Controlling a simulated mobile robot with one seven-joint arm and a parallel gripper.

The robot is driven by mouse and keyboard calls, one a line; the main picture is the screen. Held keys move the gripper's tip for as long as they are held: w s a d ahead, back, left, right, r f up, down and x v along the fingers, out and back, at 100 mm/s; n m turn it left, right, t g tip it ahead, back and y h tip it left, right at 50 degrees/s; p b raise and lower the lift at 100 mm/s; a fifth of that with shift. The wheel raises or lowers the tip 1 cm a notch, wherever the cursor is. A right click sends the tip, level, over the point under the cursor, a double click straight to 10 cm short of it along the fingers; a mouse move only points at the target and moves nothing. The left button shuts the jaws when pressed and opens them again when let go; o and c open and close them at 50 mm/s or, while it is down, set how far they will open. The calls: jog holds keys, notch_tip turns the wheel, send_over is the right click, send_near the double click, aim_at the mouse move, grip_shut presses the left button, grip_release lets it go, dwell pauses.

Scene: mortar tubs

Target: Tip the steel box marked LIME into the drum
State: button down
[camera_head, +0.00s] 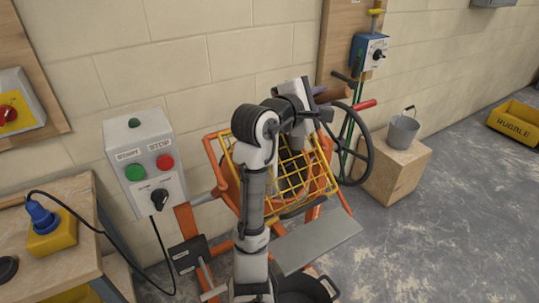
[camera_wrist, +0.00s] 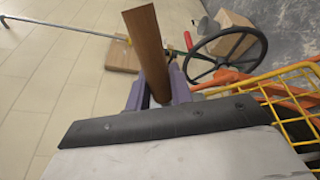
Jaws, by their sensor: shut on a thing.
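My gripper (camera_head: 320,92) is raised over the back of the orange mixer drum (camera_head: 229,183), close to the wall. In the wrist view its purple fingers (camera_wrist: 158,97) are shut on a brown, wood-like bar (camera_wrist: 146,45). The bar also shows in the head view (camera_head: 335,94), sticking out to the right of the fingers. A yellow wire guard (camera_head: 318,172) covers the drum's mouth, and my arm hides part of both. I see no steel box and no LIME marking in either view.
A black handwheel (camera_head: 367,158) stands right of the drum. A grey bucket (camera_head: 402,133) sits on a wooden block (camera_head: 402,172). A yellow RUBBLE tub (camera_head: 516,122) is far right.

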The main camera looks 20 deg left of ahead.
jog(key=shift+s+a, duration=0.15)
jog(key=shift+s, duration=0.1)
jog(key=shift+s+a+r+t+b, duration=0.15)
jog(key=shift+s+a+t+b, duration=0.15)
jog(key=shift+t, duration=0.1)
jog(key=shift+s, duration=0.2)
jog(key=shift+s+a+r+h, duration=0.1)
jog(key=shift+h, duration=0.2)
jog(key=shift+t+b, duration=0.3)
jog(key=shift+b, duration=0.05)
jog(key=shift+s+a+f+t+h+b, duration=0.4)
jog(key=shift+s+f+t+b, duration=0.25)
jog(key=shift+b, duration=0.55)
jog(key=shift+s+a+r+n+t+b, duration=0.3)
jog(key=shift+s+a+t+b, duration=0.25)
jog(key=shift+t+b, duration=0.4)
jog(key=shift+s+a+f+n+t+h+b, duration=0.1)
jog(key=shift+s+a+f+t+h+b, duration=0.3)
jog(key=shift+b, duration=0.95)
jog(key=shift+s+a+f+n+t+h+b, duration=0.15)
jog(key=shift+s+f+t+b, duration=0.55)
jog(key=shift+b, duration=0.6)
jog(key=shift+s+a+f+n+t+h+b, duration=0.2)
jog(key=shift+s+f+t+b, duration=0.3)
jog(key=shift+b, duration=0.85)
jog(key=shift+s+a+f+t+b, duration=0.2)
jog(key=shift+s+a+t+b, duration=0.3)
jog(key=shift+t+b, duration=0.75)
